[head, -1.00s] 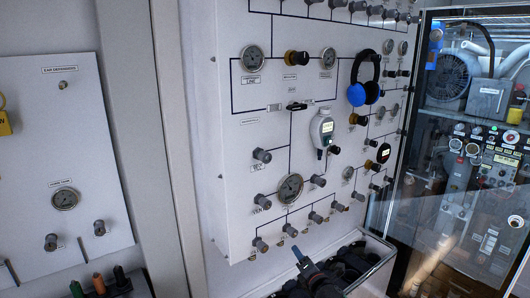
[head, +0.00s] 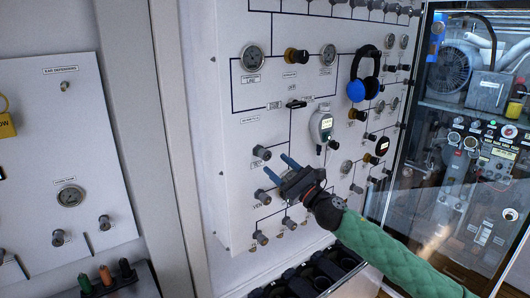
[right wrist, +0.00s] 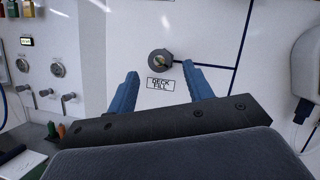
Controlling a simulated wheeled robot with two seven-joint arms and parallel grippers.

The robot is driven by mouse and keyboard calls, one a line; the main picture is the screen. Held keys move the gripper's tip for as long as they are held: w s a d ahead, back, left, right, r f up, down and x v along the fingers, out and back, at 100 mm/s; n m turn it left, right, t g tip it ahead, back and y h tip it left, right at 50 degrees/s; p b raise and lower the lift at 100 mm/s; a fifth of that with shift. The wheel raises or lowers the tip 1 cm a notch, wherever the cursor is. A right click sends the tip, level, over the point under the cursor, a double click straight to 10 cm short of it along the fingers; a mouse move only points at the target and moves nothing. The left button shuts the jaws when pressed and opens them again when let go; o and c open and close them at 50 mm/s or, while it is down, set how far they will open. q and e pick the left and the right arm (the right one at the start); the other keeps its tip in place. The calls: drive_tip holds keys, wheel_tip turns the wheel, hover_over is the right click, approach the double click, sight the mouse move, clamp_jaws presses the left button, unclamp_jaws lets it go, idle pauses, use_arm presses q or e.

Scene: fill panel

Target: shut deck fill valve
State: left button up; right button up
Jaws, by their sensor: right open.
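The deck fill valve is a dark grey round knob (right wrist: 161,62) on the white panel, above a label reading DECK FILL (right wrist: 160,84) in the right wrist view. A dark line runs right from it to a vertical line. In the head view it appears to be the knob (head: 262,153) just up and left of my right gripper (head: 276,168). That gripper is open and empty, its blue fingers pointing at the panel. In the right wrist view the knob lies ahead, between the fingertips (right wrist: 160,71) and slightly beyond them. My left gripper is not in view.
The panel holds gauges (head: 252,58), several other knobs, a black handle (head: 297,104), a hanging grey meter (head: 321,127) and blue headphones (head: 366,86). A bin with dark compartments (head: 300,282) is below. A glass-fronted cabinet (head: 470,150) stands to the right.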

sight(268, 156)
drive_tip(key=shift+p+x, duration=0.35)
drive_tip(key=shift+x, duration=0.45)
drive_tip(key=p+x, duration=0.2)
drive_tip(key=x, duration=0.1)
drive_tip(key=shift+a+r, duration=0.1)
drive_tip(key=shift+r, duration=0.05)
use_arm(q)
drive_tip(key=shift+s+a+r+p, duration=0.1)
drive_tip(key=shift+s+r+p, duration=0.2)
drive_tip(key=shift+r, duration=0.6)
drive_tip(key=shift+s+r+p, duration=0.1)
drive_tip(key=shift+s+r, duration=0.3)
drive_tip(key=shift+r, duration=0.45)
use_arm(e)
drive_tip(key=shift+x, duration=0.85)
drive_tip(key=c, duration=1)
drive_tip(key=shift+o, duration=0.2)
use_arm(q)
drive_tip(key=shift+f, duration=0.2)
use_arm(e)
drive_tip(key=shift+m, duration=0.3)
